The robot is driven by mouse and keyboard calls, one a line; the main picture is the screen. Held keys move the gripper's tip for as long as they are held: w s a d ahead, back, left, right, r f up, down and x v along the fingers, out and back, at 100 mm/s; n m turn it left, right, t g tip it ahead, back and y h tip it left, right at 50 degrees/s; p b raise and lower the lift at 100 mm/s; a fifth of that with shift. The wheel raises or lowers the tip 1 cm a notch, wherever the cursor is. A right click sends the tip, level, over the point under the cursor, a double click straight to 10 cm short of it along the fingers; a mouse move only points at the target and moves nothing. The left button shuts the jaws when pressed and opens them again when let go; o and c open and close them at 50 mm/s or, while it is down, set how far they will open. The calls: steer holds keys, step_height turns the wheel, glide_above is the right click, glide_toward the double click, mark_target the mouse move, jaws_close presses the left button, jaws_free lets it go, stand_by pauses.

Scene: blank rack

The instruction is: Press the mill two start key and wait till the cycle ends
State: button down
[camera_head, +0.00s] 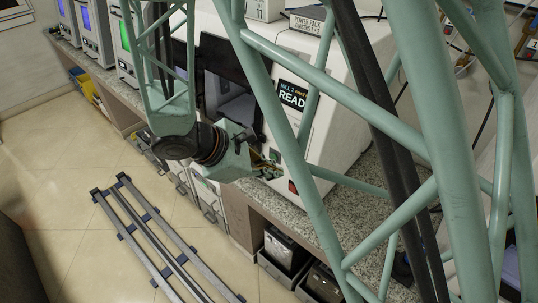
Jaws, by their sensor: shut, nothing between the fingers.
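Mill two is the white machine (318,85) on the speckled counter. Its small dark display (292,95) reads "MILL 2" and "READ", the rest cut off by my arm's green tubing. The dark window (232,103) of the mill is left of the display. Below the display are small panel controls (274,155), partly hidden, and a red control (292,187) lower down. I cannot tell which is the start key. My gripper (264,166) is at the front panel, close to these controls, shut and mostly hidden behind the wrist. Contact with a key cannot be made out.
Other machines with lit screens, one green (126,36), stand along the counter at the upper left. A box labelled "POWER PACK" (312,22) is on top of the mill. Dark bins (283,248) sit under the counter. Floor rails (150,235) run at the lower left.

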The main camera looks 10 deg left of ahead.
mark_target(274, 157)
steer(key=s+a+f+t+y+p, duration=0.1)
steer(key=a+f, duration=0.2)
steer(key=a, duration=0.6)
steer(key=shift+n, duration=0.3)
steer(key=shift+w+f, duration=0.1)
steer(key=w+d, duration=0.4)
steer(key=w, duration=0.3)
steer(key=shift+w+d+f, duration=0.15)
steer(key=shift+d+f, duration=0.05)
steer(key=shift+d, duration=0.1)
